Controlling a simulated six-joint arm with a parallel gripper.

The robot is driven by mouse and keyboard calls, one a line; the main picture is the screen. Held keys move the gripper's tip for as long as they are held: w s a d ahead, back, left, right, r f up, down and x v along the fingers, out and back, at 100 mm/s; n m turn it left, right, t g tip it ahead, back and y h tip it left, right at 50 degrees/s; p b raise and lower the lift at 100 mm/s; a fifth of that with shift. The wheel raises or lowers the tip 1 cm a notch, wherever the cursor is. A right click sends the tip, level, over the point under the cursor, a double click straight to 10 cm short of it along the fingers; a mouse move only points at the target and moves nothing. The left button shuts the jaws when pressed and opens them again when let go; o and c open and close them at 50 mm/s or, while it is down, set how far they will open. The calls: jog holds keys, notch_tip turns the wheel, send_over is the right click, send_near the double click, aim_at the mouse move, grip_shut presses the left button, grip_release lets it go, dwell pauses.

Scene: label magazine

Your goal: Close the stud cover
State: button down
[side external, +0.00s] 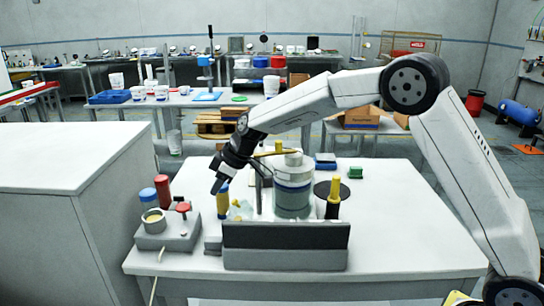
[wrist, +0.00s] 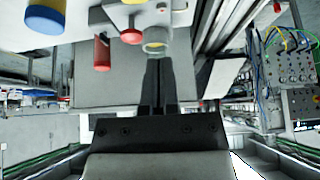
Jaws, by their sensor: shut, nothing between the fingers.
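My gripper (side external: 217,188) is above the left part of the white table, pointing down and left, with its fingers together and empty. In the wrist view its black fingers (wrist: 158,62) end in front of a pale ring-shaped cup (wrist: 155,42); I cannot tell whether they touch it. In the side view this cup (side external: 152,216) sits on a grey block (side external: 165,238) beside a red knob (side external: 183,207), and my gripper is to its upper right. I cannot tell which part is the stud cover, or whether it is open.
Blue (side external: 148,197) and red (side external: 162,187) cylinders stand behind the block. A yellow and blue cylinder (side external: 222,204) is close below my gripper. A large grey canister (side external: 293,195) stands behind a dark panel (side external: 285,236). A yellow post (side external: 334,190) is to its right. The table's right part is clear.

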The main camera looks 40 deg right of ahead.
notch_tip(320, 180, up, 11)
jog(key=shift+s+d+r+g+h, duration=0.15)
jog(key=shift+s+d+g+h, duration=0.15)
jog(key=shift+s+d, duration=0.1)
dwell(0.6)
jog(key=d+g, duration=0.1)
jog(key=s+d+g+h, duration=0.1)
jog(key=d, duration=0.1)
jog(key=shift+d, duration=0.3)
